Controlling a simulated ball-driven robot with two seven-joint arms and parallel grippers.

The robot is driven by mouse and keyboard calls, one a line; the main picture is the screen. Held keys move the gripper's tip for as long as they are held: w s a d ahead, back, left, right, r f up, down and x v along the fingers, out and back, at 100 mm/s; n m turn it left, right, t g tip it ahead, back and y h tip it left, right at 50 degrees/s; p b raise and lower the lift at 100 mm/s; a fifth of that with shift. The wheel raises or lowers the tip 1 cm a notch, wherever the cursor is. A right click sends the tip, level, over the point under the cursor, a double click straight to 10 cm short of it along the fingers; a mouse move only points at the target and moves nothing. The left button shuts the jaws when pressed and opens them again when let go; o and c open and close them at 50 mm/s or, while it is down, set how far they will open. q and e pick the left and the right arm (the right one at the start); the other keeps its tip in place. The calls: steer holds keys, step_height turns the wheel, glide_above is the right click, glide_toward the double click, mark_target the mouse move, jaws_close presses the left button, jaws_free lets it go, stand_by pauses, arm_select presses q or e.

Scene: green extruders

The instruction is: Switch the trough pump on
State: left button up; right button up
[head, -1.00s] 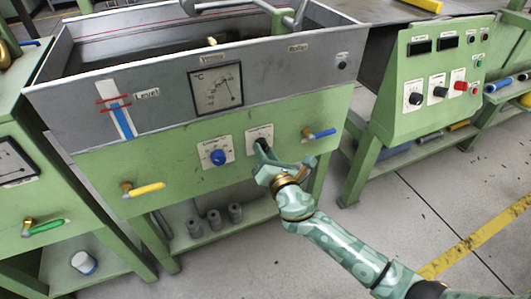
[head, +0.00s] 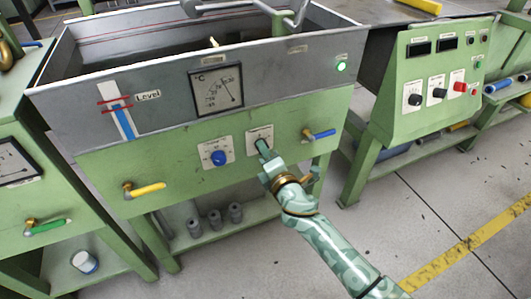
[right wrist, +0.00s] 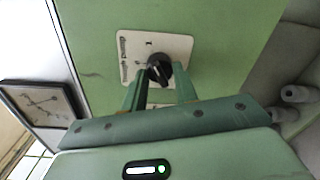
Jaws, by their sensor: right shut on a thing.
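The trough (head: 190,40) is a grey metal tank on a green frame. On its green front panel is a white switch plate (head: 261,133), right of a blue knob (head: 218,158). My right gripper (head: 263,149) is at this plate. In the right wrist view, its two green fingers (right wrist: 160,82) are shut on the black rotary knob (right wrist: 157,67) from both sides. In the head view the knob is mostly hidden by the gripper. A small lamp (head: 341,66) at the upper right of the trough glows green. My left gripper is not in view.
A yellow-handled valve (head: 148,189) and a blue-handled valve (head: 321,134) flank the knobs. A dial gauge (head: 216,89) sits above them. A green control console (head: 436,85) stands at the right. The floor in front is open, with a yellow stripe (head: 475,240).

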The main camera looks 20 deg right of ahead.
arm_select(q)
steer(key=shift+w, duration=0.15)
arm_select(e)
steer(key=shift+f, duration=0.15)
steer(key=o, duration=1)
steer(key=shift+d, duration=0.1)
steer(key=shift+s, duration=0.1)
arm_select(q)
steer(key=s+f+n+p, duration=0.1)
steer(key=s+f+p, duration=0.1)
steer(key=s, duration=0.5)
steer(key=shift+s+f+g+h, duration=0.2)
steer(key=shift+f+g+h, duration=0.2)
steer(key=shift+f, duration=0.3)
arm_select(e)
steer(key=s, duration=1.6)
steer(key=shift+s+r, duration=0.1)
steer(key=shift+r, duration=0.3)
